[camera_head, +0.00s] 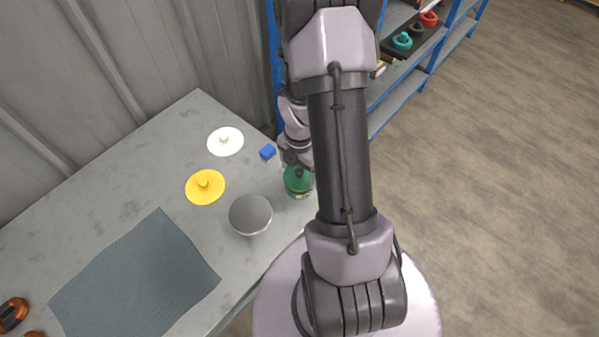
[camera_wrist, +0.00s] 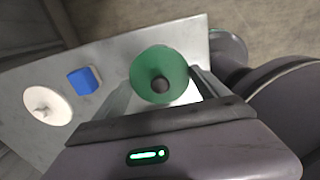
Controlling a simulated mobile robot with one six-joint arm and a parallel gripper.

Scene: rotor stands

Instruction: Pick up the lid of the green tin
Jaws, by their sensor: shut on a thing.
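The green tin (camera_head: 300,193) stands near the table's right edge in the head view, partly hidden by my arm. Its round green lid (camera_wrist: 150,66) with a dark knob shows in the wrist view; the lid also shows in the head view (camera_head: 298,179). My gripper (camera_wrist: 160,84) is shut on the lid, with one finger on each side of it. In the head view my gripper (camera_head: 292,160) is at the lid from above, mostly hidden. I cannot tell whether the lid is apart from the tin.
A blue block (camera_head: 267,152), a white lid-like disc (camera_head: 225,141), a yellow knobbed disc (camera_head: 205,187) and a grey round thing (camera_head: 251,214) are on the table (camera_head: 120,185). A dark mat (camera_head: 135,280) lies at the front. A blue-framed shelf (camera_head: 400,88) stands behind.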

